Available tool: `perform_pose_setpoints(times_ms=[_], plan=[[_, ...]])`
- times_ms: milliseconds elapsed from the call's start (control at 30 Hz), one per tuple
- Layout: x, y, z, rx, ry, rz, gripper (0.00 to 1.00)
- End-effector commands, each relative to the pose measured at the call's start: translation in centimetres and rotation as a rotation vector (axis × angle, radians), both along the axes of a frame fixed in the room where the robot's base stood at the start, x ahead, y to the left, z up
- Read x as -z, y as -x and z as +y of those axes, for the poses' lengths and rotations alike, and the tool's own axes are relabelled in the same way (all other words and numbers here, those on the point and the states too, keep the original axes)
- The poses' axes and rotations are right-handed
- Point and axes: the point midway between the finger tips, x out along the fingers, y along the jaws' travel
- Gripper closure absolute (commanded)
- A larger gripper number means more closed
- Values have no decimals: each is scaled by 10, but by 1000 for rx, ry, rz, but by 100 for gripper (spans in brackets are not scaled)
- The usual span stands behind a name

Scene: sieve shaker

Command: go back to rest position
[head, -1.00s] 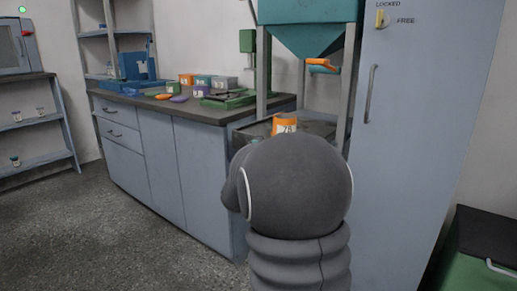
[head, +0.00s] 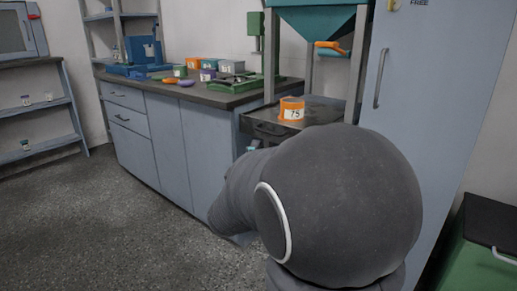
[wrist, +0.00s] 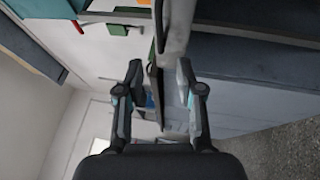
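My gripper (wrist: 158,70) shows in the wrist view with its two fingers apart and nothing held between them. In the head view my own grey arm fills the lower right, and the gripper is mostly hidden behind it. An orange container labelled 75 (head: 291,110) stands upright on the dark stand top (head: 325,114) under the teal hopper (head: 315,18), apart from my arm in the picture.
The counter (head: 225,97) holds several small labelled containers, a blue device (head: 146,53) and a green tray. A tall grey cabinet (head: 420,90) stands at right, with a green, black-topped unit (head: 485,245) beside it. Open floor (head: 90,225) lies at left.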

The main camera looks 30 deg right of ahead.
Motion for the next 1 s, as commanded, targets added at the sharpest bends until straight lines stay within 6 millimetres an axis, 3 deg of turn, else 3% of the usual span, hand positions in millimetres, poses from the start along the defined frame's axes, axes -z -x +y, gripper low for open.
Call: perform_pose_setpoints(times_ms=[667, 833, 1000], plan=[[1, 0, 1, -11, -37, -35, 63], [30, -16, 13, -124, -293, -105, 63], [86, -33, 49, -261, -701, -98, 63]])
